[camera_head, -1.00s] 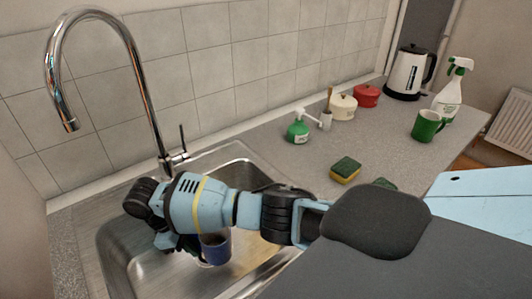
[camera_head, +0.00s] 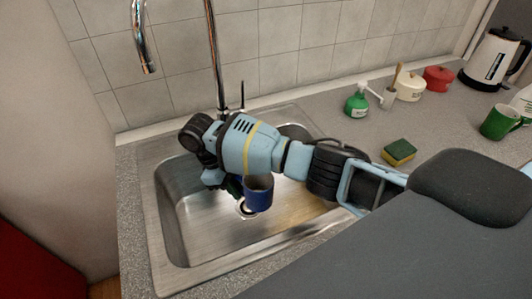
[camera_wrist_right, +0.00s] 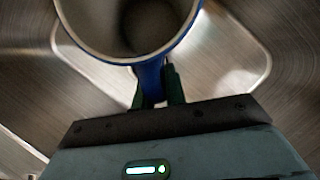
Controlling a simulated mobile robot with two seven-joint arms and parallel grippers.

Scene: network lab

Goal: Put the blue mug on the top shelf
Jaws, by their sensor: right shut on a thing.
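The blue mug (camera_head: 259,196) is upright in the sink area, below my right wrist in the head view. Its blue rim and pale inside show in the right wrist view (camera_wrist_right: 182,40), at the top. My right gripper (camera_wrist_right: 158,88) is shut on the mug, with its dark green fingers at the mug's near side. In the head view my right arm reaches over the sink and hides most of the gripper. I cannot tell whether the mug touches the sink floor. My left gripper is out of view. No shelf shows.
The steel sink (camera_head: 185,240) has a tall chrome tap (camera_head: 212,50) behind my arm. On the counter to the right are a sponge (camera_head: 398,152), a green soap dispenser (camera_head: 357,102), a cream pot (camera_head: 409,87), a red pot (camera_head: 438,78), a green mug (camera_head: 499,123) and a kettle (camera_head: 492,60).

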